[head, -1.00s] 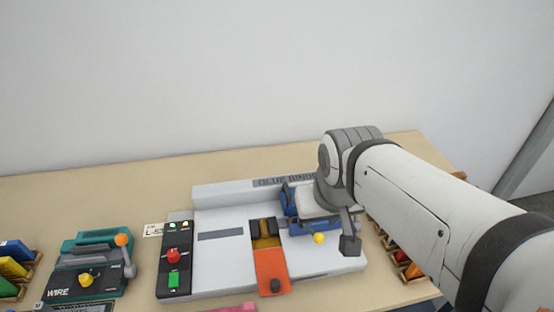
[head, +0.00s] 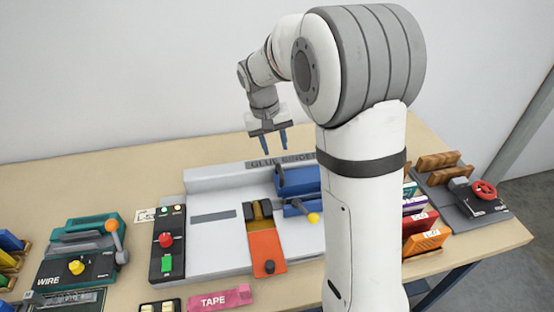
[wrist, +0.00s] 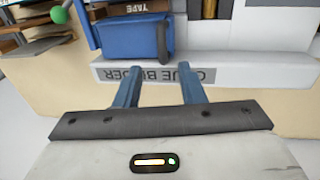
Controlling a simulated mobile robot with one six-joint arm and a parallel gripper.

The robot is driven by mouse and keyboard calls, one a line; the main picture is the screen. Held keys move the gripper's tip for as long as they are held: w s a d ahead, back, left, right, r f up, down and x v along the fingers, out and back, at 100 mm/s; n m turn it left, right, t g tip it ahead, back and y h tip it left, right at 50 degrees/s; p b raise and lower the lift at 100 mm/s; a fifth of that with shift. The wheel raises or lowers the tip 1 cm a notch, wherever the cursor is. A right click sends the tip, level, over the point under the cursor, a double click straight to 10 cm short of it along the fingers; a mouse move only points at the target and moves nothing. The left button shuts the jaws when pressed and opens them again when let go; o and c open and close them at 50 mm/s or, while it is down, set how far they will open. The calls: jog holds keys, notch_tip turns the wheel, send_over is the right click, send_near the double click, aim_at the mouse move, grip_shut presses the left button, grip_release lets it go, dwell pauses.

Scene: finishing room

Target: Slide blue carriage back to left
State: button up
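The blue carriage (head: 299,181) sits on the right part of the white glue binder (head: 206,252), partly hidden by my arm in the head view. Its lever with a yellow knob (head: 313,218) sticks out at the front. The carriage also shows in the wrist view (wrist: 133,40), near the top. My gripper (head: 276,149) is above the back edge of the binder, left of the carriage and apart from it. Its two blue fingers (wrist: 158,88) are spread with nothing between them, pointing toward the binder's label strip.
An orange clamp (head: 267,252) stands left of the carriage. A control box (head: 167,243) with red and green buttons is at the binder's left end. A green wire machine (head: 78,252) stands further left. A book rack and a red-wheeled press (head: 484,192) are at the right.

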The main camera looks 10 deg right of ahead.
aim_at(279, 167)
jog(key=f, duration=0.3)
jog(key=d+f, duration=0.1)
jog(key=f, duration=0.2)
jog(key=w+f+p, duration=0.1)
jog(key=f, duration=0.1)
jog(key=shift+w+d+f, duration=0.1)
jog(key=shift+d+f, duration=0.05)
jog(key=shift+f, duration=0.25)
jog(key=shift+c, duration=0.3)
grip_shut()
